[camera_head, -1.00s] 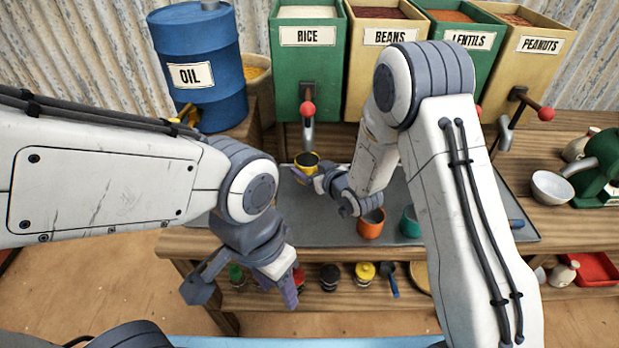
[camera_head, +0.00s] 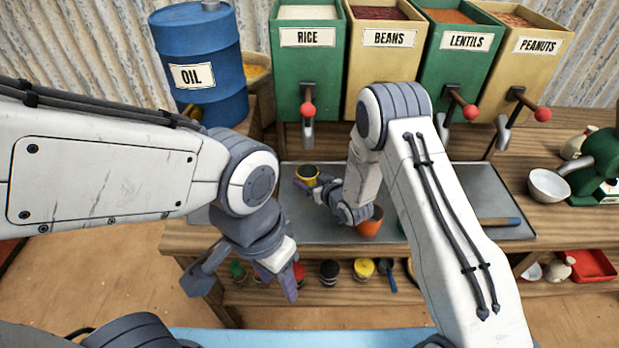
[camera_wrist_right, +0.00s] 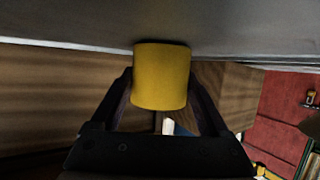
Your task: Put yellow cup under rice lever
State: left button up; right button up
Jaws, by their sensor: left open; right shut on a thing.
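The yellow cup (camera_head: 307,174) is near the back left of the grey tray in the head view, below the rice dispenser (camera_head: 307,60). The rice lever (camera_head: 308,108) has a red knob and hangs above and behind the cup. My right gripper (camera_head: 318,186) is shut on the yellow cup; the cup also shows between the fingers in the right wrist view (camera_wrist_right: 161,76). I cannot tell whether the cup touches the tray. My left gripper (camera_head: 236,277) is open and empty in front of the bench's left part.
The grey tray (camera_head: 460,190) covers the bench middle. An orange cup (camera_head: 370,222) stands close beside my right wrist, partly hidden. A blue oil barrel (camera_head: 198,65) stands back left; a white bowl (camera_head: 549,185) is at right. Jars fill the lower shelf.

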jog(key=shift+f, duration=0.2)
jog(key=o, duration=1.4)
jog(key=shift+r, duration=0.25)
jog(key=b+v, duration=0.1)
jog(key=v, duration=1)
jog(key=shift+s+d+r+b, duration=0.15)
jog(key=shift+s+b, duration=0.1)
jog(key=shift+b, duration=0.05)
jog(key=s+r+g+h, duration=0.2)
jog(key=s+r+g, duration=0.2)
jog(key=s, duration=0.6)
jog(key=s+r+g+h, duration=0.2)
jog(key=s+r+g, duration=0.2)
jog(key=s, duration=0.6)
jog(key=s+r+n+g+h, duration=0.1)
jog(key=s+r+g, duration=0.2)
jog(key=s, duration=0.7)
jog(key=shift+s+a+r+g+h, duration=0.15)
jog(key=shift+a+r+g+h, duration=0.05)
jog(key=shift+r, duration=0.5)
jog(key=shift+s+a+r+g+h, duration=0.2)
jog(key=shift+r, duration=0.5)
